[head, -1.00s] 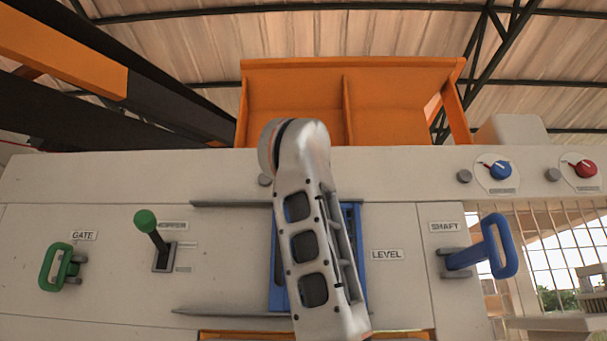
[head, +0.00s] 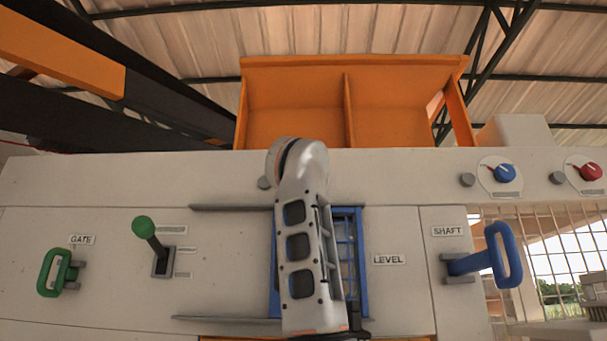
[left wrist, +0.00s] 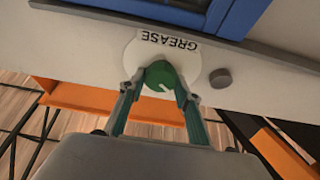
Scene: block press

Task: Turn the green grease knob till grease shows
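In the left wrist view the green grease knob (left wrist: 163,75) sits on a round white plate (left wrist: 205,60) under a GREASE label (left wrist: 168,40). A white mark on the knob points to the lower right. My left gripper (left wrist: 159,82) has one finger on each side of the knob, and both tips appear to press on it. In the head view my arm stands in front of the middle of the panel. It hides the knob and the left gripper there. My right gripper is in neither view.
A grey stud (left wrist: 220,78) is beside the knob. The panel (head: 100,220) carries a green GATE handle (head: 53,272), a green-topped lever (head: 146,228), a blue SHAFT handle (head: 502,255), and blue (head: 505,174) and red (head: 591,172) knobs. An orange hopper (head: 400,110) stands above.

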